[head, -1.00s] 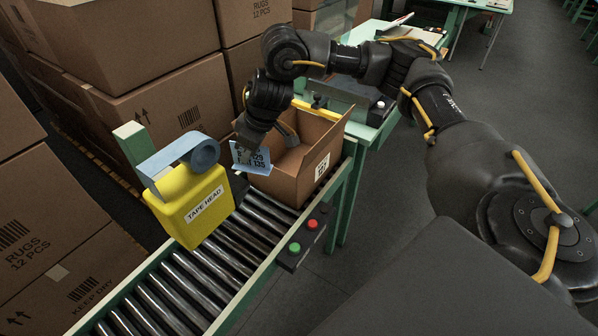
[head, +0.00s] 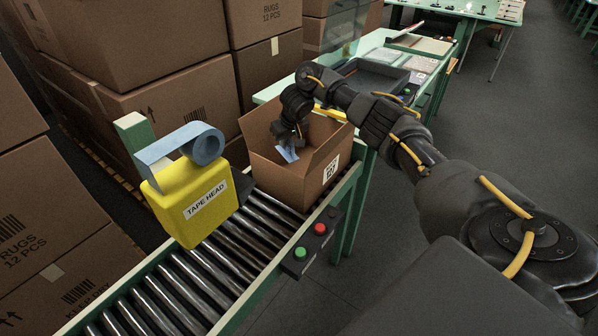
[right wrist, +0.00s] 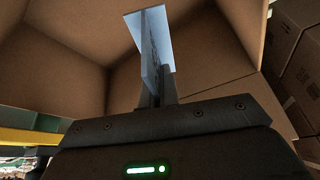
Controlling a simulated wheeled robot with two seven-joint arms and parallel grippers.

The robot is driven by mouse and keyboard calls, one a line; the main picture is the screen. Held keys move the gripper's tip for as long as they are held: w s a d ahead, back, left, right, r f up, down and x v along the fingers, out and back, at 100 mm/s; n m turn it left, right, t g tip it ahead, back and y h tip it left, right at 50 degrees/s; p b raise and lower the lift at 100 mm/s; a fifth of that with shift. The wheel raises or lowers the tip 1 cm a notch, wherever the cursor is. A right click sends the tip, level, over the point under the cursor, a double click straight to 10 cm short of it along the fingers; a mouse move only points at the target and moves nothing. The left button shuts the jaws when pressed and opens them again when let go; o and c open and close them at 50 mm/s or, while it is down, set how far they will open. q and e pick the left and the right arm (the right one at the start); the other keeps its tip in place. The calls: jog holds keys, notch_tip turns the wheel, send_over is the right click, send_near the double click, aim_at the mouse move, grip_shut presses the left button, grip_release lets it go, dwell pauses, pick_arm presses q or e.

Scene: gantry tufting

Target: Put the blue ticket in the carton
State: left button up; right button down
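The open carton (head: 290,188) stands on the roller conveyor, its flaps up and a printed label on its right side. My right gripper (head: 291,146) reaches down inside the carton and is shut on the blue ticket (head: 287,155). In the right wrist view the ticket (right wrist: 151,45) stands out from between the fingers (right wrist: 156,98), with the carton's brown walls (right wrist: 65,55) around it. The ticket's lower part is hidden by the fingers. My left gripper is not in view.
The yellow tape head (head: 192,205) with a blue tape roll stands just left of the carton. A control box (head: 316,238) with red and green buttons sits on the conveyor's near side. Stacked cartons (head: 150,70) fill the back left. The rollers (head: 215,275) in front are empty.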

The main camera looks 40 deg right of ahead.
aim_at(293, 142)
notch_tip(293, 142, down, 9)
jog(key=shift+r+p, duration=0.1)
jog(key=shift+p, duration=0.3)
jog(key=shift+f, duration=0.2)
jog(key=shift+f, duration=0.6)
jog(key=c, duration=1.7)
grip_release()
jog(key=v, duration=1.3)
jog(key=shift+w+r, duration=0.2)
